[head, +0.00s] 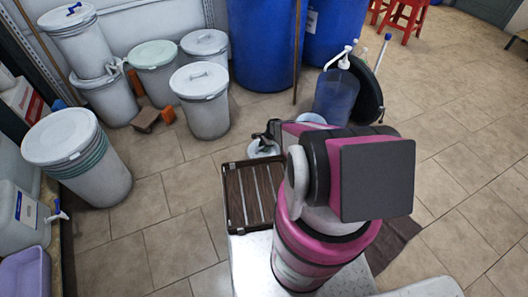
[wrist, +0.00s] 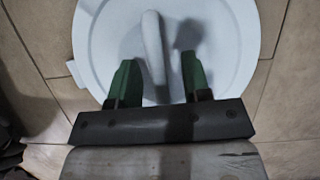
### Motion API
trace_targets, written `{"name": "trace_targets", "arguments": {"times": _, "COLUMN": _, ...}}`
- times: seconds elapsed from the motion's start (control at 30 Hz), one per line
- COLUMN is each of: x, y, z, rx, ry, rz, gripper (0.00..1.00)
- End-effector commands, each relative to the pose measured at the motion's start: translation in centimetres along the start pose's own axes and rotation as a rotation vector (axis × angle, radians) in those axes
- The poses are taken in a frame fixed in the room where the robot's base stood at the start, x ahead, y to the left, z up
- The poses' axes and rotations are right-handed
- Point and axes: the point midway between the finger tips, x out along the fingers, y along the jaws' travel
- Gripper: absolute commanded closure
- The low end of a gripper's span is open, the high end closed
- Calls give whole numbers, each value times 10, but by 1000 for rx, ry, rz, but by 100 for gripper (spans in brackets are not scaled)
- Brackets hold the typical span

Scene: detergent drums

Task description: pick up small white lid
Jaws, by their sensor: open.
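The small white lid (wrist: 105,40) is round and fills the upper part of the wrist view. A raised white bar handle (wrist: 153,45) runs across it. My gripper (wrist: 159,62) is open, with its two green fingers on either side of the handle and a gap to each. I cannot tell how far above the lid the fingertips are. In the head view a small pale round thing, which looks like this lid (head: 263,150), shows low by the floor under my dark gripper (head: 268,135). My gripper and arm partly hide it.
A brown slatted rack (head: 252,196) lies just in front. A blue pump container (head: 338,97) stands behind right of the gripper. Several white lidded drums (head: 203,105) stand at left, with blue drums (head: 265,45) at the back.

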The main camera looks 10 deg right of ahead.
Motion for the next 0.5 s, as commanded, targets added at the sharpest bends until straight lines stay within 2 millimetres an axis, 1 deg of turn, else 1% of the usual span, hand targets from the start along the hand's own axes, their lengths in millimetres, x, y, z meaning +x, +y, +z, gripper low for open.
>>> {"name": "trace_targets", "arguments": {"times": 0.03, "x": 0, "y": 0, "z": 0, "rx": 0, "ry": 0, "rz": 0, "gripper": 56}}
{"name": "trace_targets", "arguments": {"times": 0.07, "x": 0, "y": 0, "z": 0, "rx": 0, "ry": 0, "rz": 0, "gripper": 63}}
{"name": "trace_targets", "arguments": {"times": 0.1, "x": 0, "y": 0, "z": 0, "rx": 0, "ry": 0, "rz": 0, "gripper": 76}}
{"name": "trace_targets", "arguments": {"times": 0.17, "x": 0, "y": 0, "z": 0, "rx": 0, "ry": 0, "rz": 0, "gripper": 95}}
{"name": "trace_targets", "arguments": {"times": 0.2, "x": 0, "y": 0, "z": 0, "rx": 0, "ry": 0, "rz": 0, "gripper": 100}}
{"name": "trace_targets", "arguments": {"times": 0.5, "x": -1, "y": 0, "z": 0, "rx": 0, "ry": 0, "rz": 0, "gripper": 100}}
